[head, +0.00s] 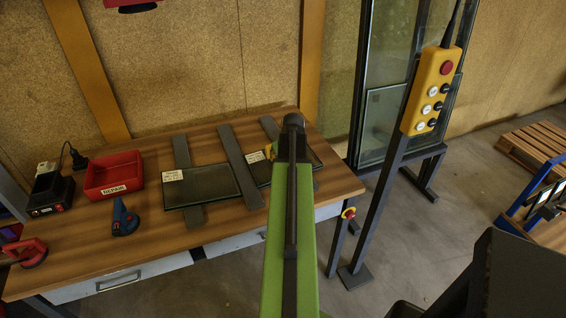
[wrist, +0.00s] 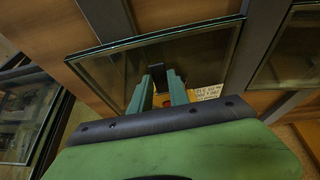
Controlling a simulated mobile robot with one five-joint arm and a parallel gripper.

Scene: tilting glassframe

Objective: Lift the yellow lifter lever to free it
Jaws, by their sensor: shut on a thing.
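My gripper (wrist: 161,84) shows in the wrist view as two green fingers over a glass pane (wrist: 112,68). The fingers are close to each other, with a dark piece and a small orange-yellow part (wrist: 167,102) between them. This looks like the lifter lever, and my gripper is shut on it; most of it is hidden. In the head view my green arm covers most of this spot. Only a bit of yellow (head: 270,149) shows beside the arm, over the right pane (head: 254,172) on the bench.
The wooden bench (head: 150,250) holds another labelled pane (head: 205,184) on dark bars, a red bin (head: 113,173), a blue tool (head: 123,219) and a red suction cup (head: 30,252). A yellow button box (head: 433,90) on a post stands to the right, before a glass frame.

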